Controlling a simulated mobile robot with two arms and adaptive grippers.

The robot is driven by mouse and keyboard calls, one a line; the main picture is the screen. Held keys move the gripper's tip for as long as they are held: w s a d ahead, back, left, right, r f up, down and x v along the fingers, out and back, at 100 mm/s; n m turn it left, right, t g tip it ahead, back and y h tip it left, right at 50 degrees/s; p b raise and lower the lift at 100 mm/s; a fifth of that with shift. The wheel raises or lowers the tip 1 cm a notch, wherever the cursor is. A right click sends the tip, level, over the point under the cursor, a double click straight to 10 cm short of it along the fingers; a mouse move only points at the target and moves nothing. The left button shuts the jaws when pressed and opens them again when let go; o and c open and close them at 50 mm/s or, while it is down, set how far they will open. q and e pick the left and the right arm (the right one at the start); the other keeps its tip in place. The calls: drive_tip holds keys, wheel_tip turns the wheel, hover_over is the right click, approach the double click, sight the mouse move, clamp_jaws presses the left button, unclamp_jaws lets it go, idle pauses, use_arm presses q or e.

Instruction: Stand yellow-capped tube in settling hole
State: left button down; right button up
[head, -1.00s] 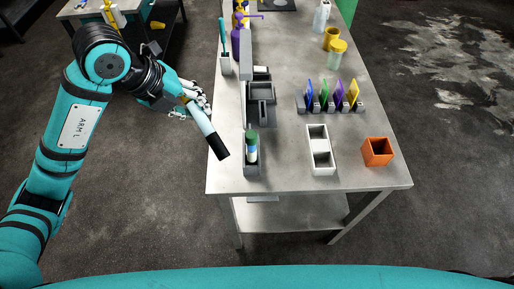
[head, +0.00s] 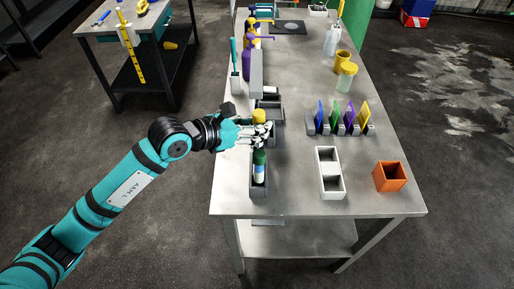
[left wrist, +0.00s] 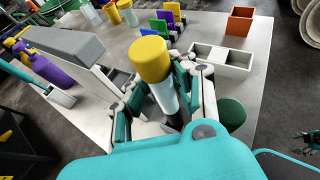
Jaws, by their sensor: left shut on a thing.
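My left gripper (head: 262,134) is shut on the yellow-capped tube (head: 259,116), with its fingers around the body below the cap. In the left wrist view the yellow cap (left wrist: 151,58) and pale upper body show between the fingers (left wrist: 165,100); the tube stands roughly upright. Its lower end is hidden. It is over the grey disperser fixture (head: 278,136), and I cannot tell if it is inside a hole. What looks like my right gripper (left wrist: 306,140) shows small at the wrist view's edge.
A white two-compartment box (head: 330,181) and an orange box (head: 390,177) stand to the right. Coloured cards (head: 341,117) stand in a rack behind them. A tall grey column (head: 256,72) and purple bottle (head: 247,65) are behind the gripper.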

use_arm(q)
wheel_tip(320, 180, down, 5)
drive_tip(key=shift+f+p, duration=0.1)
drive_tip(key=shift+p, duration=0.2)
drive_tip(key=shift+f, duration=0.2)
drive_tip(key=shift+f, duration=0.2)
drive_tip(key=c, duration=1.4)
unclamp_jaws()
